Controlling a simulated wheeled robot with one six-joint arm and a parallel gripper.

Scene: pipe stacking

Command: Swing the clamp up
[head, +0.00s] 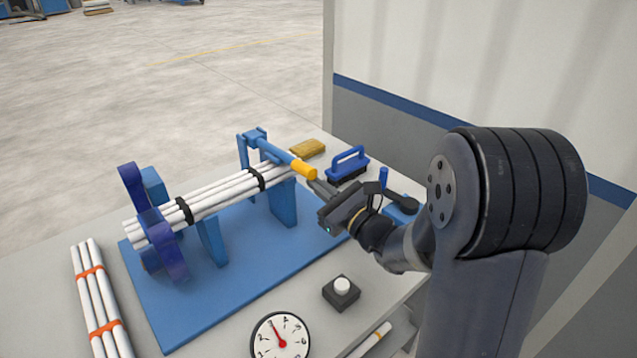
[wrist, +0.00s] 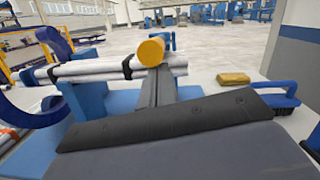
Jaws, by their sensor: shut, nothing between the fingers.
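The clamp (head: 275,150) is a blue bar with an orange-yellow end grip (head: 304,169), lying across the top of the white pipe bundle (head: 215,195) at its right end. The pipes have black bands and rest on blue upright supports on a blue base plate (head: 230,270). My gripper (head: 318,187) is shut and empty, its tips just below and beside the orange grip. In the wrist view the orange grip (wrist: 151,51) sits right above the ends of my fingers (wrist: 155,85). I cannot tell whether they touch it.
A blue-handled brush (head: 348,165) and a yellow sponge (head: 308,149) lie behind my gripper. A white-topped button box (head: 341,292) and a dial gauge (head: 280,338) stand in front. Banded loose pipes (head: 100,305) lie at the left. A wall (head: 480,70) rises at the right.

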